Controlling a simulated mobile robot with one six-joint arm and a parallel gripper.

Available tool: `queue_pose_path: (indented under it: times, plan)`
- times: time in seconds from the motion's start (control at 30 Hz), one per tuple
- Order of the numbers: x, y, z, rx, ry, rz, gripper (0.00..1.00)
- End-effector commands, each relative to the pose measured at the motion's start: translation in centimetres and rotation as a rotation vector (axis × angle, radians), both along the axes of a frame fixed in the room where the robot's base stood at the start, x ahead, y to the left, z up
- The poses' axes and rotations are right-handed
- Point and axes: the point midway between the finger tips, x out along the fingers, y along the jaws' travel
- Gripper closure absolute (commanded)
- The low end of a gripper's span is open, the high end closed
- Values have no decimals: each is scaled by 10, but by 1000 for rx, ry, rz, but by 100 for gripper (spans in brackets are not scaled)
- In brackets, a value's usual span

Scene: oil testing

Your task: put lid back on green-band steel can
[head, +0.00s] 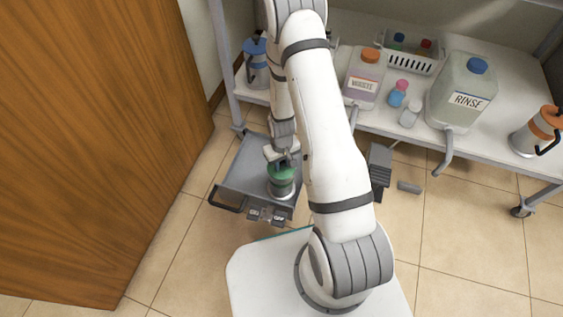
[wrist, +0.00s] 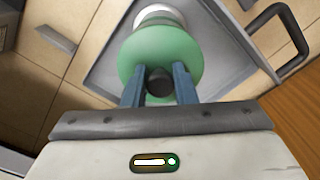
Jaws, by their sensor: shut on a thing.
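My gripper (wrist: 160,88) is shut on the dark knob (wrist: 160,82) of the green lid (wrist: 160,50). In the head view, the lid (head: 279,172) is over the green-band steel can (head: 284,191), which stands upright on a grey tray (head: 236,176). In the wrist view, the lid covers most of the can, and only a pale part of it (wrist: 154,14) shows beyond the lid's far edge. I cannot tell whether the lid rests on the can's rim or is just above it.
The tray has a dark handle (head: 227,199) at its front left. A wooden panel (head: 95,150) stands at left. A white shelf holds a blue-banded can (head: 257,66), a waste bottle (head: 364,84), a rinse jug (head: 459,97), small bottles, a basket (head: 412,63) and an orange-banded can (head: 537,134).

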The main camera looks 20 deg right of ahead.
Motion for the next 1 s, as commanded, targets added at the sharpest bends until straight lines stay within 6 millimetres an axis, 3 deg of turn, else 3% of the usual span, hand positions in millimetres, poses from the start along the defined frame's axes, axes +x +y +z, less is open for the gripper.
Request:
queue_pose_path:
  times: [0.83,0.87,1.0]
  plan:
    - [0,-1,-1,0,0,-1,97]
    - [0,-1,-1,0,0,-1,74]
    - [0,-1,-1,0,0,-1,62]
